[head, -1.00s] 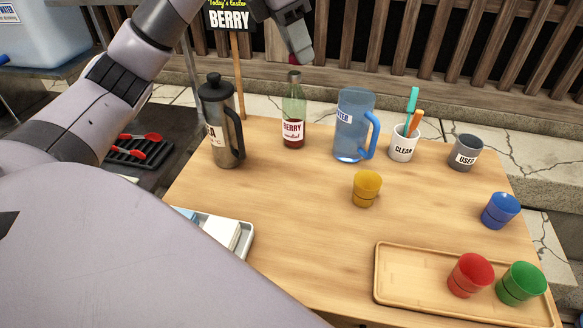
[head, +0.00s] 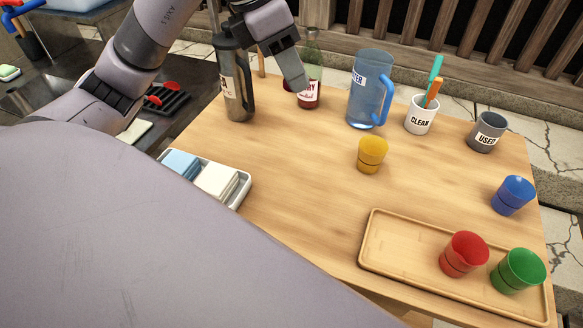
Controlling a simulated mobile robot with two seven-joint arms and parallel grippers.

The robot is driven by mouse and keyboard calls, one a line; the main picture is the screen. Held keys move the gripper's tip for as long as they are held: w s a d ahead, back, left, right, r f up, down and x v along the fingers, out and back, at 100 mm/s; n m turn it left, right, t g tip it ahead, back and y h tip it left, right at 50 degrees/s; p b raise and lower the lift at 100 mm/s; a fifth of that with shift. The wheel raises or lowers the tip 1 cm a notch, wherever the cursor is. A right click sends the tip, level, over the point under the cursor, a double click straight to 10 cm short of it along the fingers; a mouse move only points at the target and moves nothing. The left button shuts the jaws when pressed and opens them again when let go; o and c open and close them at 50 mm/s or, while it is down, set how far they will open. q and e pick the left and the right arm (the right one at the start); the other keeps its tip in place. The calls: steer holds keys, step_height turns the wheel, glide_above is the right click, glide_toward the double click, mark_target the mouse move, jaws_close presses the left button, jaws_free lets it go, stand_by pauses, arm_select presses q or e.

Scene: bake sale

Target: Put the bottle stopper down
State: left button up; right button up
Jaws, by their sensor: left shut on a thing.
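My left gripper (head: 294,82) is shut on the bottle stopper, over the back of the wooden table (head: 290,190). Only a small red bit of the stopper (head: 287,86) shows beside the fingertips; the rest is hidden. The green glass berry bottle (head: 309,97) stands upright behind and to the right of the fingers, which cover part of its label. Its neck shows faintly above. I cannot tell whether the stopper touches the table. My right gripper is not in view.
A dark press jug (head: 238,85) stands left of the gripper. Right of the bottle are a blue water jug (head: 366,90), a clean cup (head: 420,115) and a used cup (head: 487,133). A yellow cup (head: 372,154) stands mid-table. The table's front left middle is clear.

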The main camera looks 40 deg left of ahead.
mark_target(298, 173)
arm_select(q)
step_height(298, 173, down, 20)
steer(key=shift+s+f+b, duration=0.1)
steer(key=shift+b, duration=0.6)
steer(key=shift+f, duration=0.2)
steer(key=o, duration=1)
steer(key=shift+r, duration=0.1)
